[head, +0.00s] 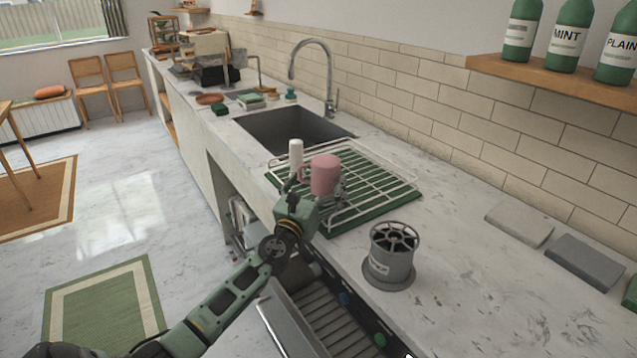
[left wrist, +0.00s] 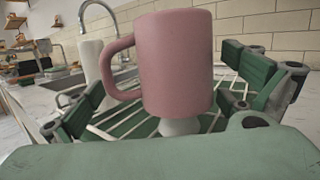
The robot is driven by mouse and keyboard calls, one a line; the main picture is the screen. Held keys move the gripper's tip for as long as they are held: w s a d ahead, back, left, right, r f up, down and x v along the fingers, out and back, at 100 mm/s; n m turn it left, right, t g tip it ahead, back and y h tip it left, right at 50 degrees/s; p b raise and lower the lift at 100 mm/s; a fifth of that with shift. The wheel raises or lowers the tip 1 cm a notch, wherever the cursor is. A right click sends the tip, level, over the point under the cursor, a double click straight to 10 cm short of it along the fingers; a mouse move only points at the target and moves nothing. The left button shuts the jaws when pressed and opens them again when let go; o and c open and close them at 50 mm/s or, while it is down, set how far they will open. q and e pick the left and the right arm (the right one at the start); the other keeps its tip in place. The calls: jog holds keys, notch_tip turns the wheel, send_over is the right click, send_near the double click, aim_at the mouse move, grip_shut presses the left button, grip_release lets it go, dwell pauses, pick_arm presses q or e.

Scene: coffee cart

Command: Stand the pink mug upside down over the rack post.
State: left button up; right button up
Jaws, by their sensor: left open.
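The pink mug (head: 324,176) stands on the wire rack (head: 408,187), its flat closed end up and handle to the left. In the left wrist view the mug (left wrist: 176,65) looks upright on its axis, with a pale post base (left wrist: 180,126) showing just under it. The rest of that post is hidden. A second white post (head: 296,152) stands bare to the left, behind the handle in the wrist view. My left gripper (head: 316,194) is open at the near side of the mug, one finger on each side, with gaps to it. My right gripper is not in view.
The rack sits on a green mat (head: 340,222) beside the sink (head: 290,130). A grey round container (head: 390,262) stands on the counter to the right. Bottles (head: 567,38) stand on a wall shelf.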

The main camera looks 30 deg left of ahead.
pick_arm(q)
jog(key=shift+f, duration=0.1)
jog(key=v, duration=0.7)
jog(key=shift+s+f, duration=0.15)
jog(key=shift+f, duration=0.1)
jog(key=shift+s+d, duration=0.15)
jog(key=shift+s, duration=0.2)
jog(key=shift+s+d+r, duration=0.1)
jog(key=shift+d, duration=0.1)
